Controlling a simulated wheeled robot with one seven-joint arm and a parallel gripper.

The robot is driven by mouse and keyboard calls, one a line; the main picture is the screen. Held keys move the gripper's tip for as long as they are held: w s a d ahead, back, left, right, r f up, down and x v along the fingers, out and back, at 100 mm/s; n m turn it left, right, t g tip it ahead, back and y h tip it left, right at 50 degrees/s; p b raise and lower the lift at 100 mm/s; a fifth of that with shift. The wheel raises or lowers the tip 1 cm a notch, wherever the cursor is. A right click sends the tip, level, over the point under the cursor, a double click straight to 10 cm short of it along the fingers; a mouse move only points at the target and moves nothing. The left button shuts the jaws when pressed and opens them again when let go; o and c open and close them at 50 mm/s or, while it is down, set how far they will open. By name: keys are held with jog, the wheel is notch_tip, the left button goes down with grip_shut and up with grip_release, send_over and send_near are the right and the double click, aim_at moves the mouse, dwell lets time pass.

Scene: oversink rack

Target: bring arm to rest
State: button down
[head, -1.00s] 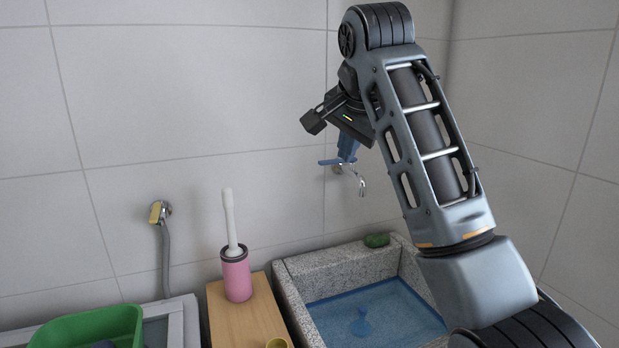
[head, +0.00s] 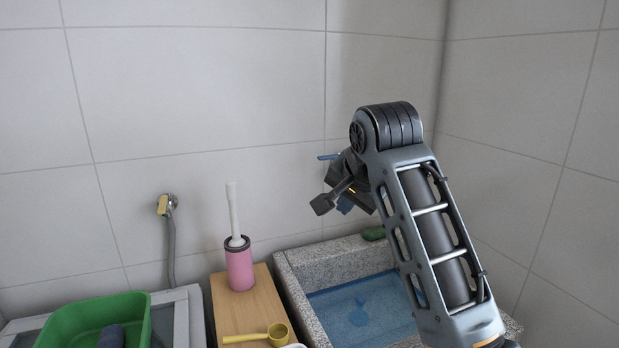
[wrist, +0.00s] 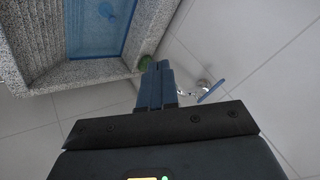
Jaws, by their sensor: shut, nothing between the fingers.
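My arm stands raised at the right of the head view, bent at the elbow. My gripper (head: 345,206) hangs in front of the tiled wall, above the back of the stone sink (head: 284,277), partly hidden by my wrist. In the wrist view my gripper (wrist: 158,72) shows its two dark blue fingers pressed together, with nothing between them. The tap's blue handle (head: 328,157) shows just above my gripper in the head view. The tap (wrist: 204,87) also shows right of the fingers in the wrist view.
A green lump (head: 373,233) lies on the sink's back rim. Left of the sink, a wooden board (head: 238,315) holds a pink brush holder (head: 239,268) and a yellow scoop (head: 277,332). A green tub (head: 62,325) stands at the far left. A hose valve (head: 165,205) is on the wall.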

jog(key=s+d+f+n+t, duration=0.1)
jog(key=s+f, duration=0.2)
jog(key=f, duration=0.3)
jog(key=s+f+y, duration=0.1)
jog(key=s+f, duration=0.2)
jog(key=f, duration=0.4)
jog(key=s+d+f+n+t, duration=0.1)
jog(key=s+f, duration=0.3)
jog(key=f, duration=0.2)
jog(key=s+d+f+t, duration=0.1)
jog(key=s+d+f, duration=0.1)
jog(key=s+f, duration=0.35)
jog(key=s+d+f, duration=0.2)
jog(key=s+f, duration=0.1)
jog(key=s, duration=0.5)
jog(key=s+d+r+n+t+h, duration=0.1)
jog(key=s+d+r, duration=0.1)
jog(key=s, duration=0.7)
jog(key=s+d+r+n+t, duration=0.1)
jog(key=s+d, duration=0.2)
jog(key=s, duration=0.5)
jog(key=s+d+r+n+t+h, duration=0.1)
jog(key=s+d+r, duration=0.1)
jog(key=s, duration=0.7)
jog(key=s+d+r+n+t, duration=0.1)
jog(key=s+r+n, duration=0.1)
jog(key=s+r, duration=0.4)
jog(key=shift+s+d+r, duration=0.3)
jog(key=shift+s+d, duration=0.05)
jog(key=shift+s, duration=0.05)
